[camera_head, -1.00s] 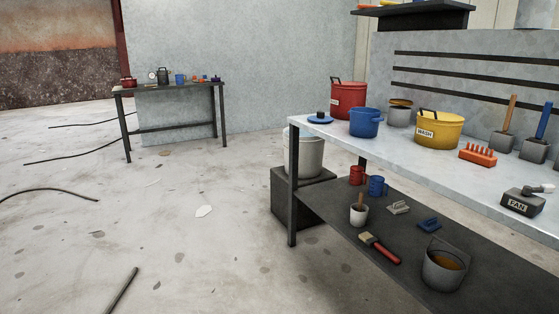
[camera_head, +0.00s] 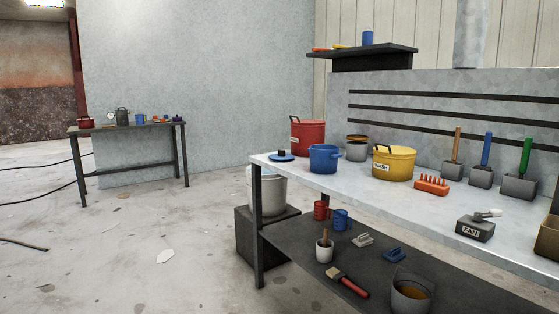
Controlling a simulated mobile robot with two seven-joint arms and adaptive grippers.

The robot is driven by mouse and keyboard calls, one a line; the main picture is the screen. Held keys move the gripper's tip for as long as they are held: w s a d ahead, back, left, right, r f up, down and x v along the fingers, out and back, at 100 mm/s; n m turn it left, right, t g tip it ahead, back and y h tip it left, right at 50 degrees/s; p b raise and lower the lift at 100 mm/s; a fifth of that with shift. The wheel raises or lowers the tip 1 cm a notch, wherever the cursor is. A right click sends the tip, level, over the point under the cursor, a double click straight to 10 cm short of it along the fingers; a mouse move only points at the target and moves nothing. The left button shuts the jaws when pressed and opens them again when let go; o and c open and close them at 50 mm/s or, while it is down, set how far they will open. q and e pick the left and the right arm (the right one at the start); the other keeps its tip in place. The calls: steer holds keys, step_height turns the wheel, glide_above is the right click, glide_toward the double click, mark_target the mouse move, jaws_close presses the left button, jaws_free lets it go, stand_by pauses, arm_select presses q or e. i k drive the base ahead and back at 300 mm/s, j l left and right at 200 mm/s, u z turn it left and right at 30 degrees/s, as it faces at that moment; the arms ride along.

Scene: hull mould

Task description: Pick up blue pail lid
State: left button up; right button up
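The blue pail lid (camera_head: 283,156) is a flat blue disc with a dark knob. It lies on the top of the workbench (camera_head: 350,185), near the left end. An open blue pail (camera_head: 324,158) stands just to the right of it, apart from the lid. Neither of my grippers shows in the view.
A red pail (camera_head: 308,134), a grey pot (camera_head: 357,150) and a yellow lidded pail (camera_head: 393,163) stand near the lid. A lower shelf (camera_head: 310,262) holds cups and brushes. A second table (camera_head: 128,128) stands at the far left. The floor (camera_head: 150,240) between is mostly clear.

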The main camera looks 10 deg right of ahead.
mark_target(281, 156)
steer(key=i+j+u, duration=0.35)
steer(key=i, duration=0.5)
steer(key=i+u, duration=0.3)
steer(key=i, duration=0.6)
steer(key=i+z, duration=0.15)
steer(key=i, duration=0.35)
steer(key=i+j+z, duration=0.2)
steer(key=i, duration=0.3)
steer(key=i+j+z, duration=0.15)
steer(key=i, duration=0.35)
steer(key=i+j+z, duration=0.3)
steer(key=i+z, duration=0.15)
steer(key=i+j+z, duration=0.5)
steer(key=k+l, duration=0.05)
